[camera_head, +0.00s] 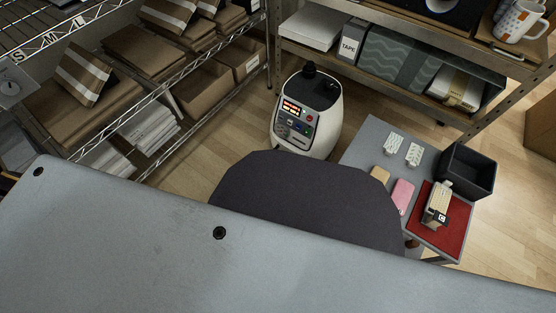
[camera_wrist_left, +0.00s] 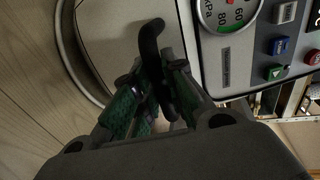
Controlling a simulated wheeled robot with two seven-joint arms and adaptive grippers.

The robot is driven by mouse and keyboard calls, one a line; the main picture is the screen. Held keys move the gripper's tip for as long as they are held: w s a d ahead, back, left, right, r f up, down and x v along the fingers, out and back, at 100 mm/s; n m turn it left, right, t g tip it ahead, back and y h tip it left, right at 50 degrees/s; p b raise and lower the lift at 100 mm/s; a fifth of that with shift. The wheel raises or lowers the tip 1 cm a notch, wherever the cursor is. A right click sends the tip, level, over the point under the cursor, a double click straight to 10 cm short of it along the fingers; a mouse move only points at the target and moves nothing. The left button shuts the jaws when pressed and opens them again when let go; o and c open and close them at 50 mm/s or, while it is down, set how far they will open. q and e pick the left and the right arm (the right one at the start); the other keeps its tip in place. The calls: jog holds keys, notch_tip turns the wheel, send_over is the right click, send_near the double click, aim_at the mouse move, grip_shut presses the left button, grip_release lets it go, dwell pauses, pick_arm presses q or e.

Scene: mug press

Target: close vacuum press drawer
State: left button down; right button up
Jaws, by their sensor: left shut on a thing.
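In the left wrist view, my left gripper (camera_wrist_left: 158,100) has its green-padded fingers shut on a bent black handle (camera_wrist_left: 150,40). The handle stands in front of a light panel (camera_wrist_left: 112,28), which appears to be the drawer front. Beside it is the press control panel (camera_wrist_left: 235,60), with a round kPa gauge (camera_wrist_left: 228,12) and coloured buttons (camera_wrist_left: 278,46). The gripper covers the lower end of the handle. How far the drawer stands out cannot be told. Neither gripper shows in the head view.
A white rounded machine (camera_head: 307,115) with a red display stands on the wood floor. Shelves stand left and behind. A large grey surface (camera_head: 130,240) fills the lower head view.

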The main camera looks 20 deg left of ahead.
pick_arm(q)
jog(key=shift+w, duration=0.2)
jog(key=c, duration=1.5)
grip_release()
jog(key=shift+o, duration=0.2)
jog(key=shift+s, duration=0.1)
jog(key=shift+s, duration=0.1)
jog(key=v, duration=1.1)
jog(key=shift+s, duration=0.25)
jog(key=shift+a+r, duration=0.1)
jog(key=shift+r, duration=0.05)
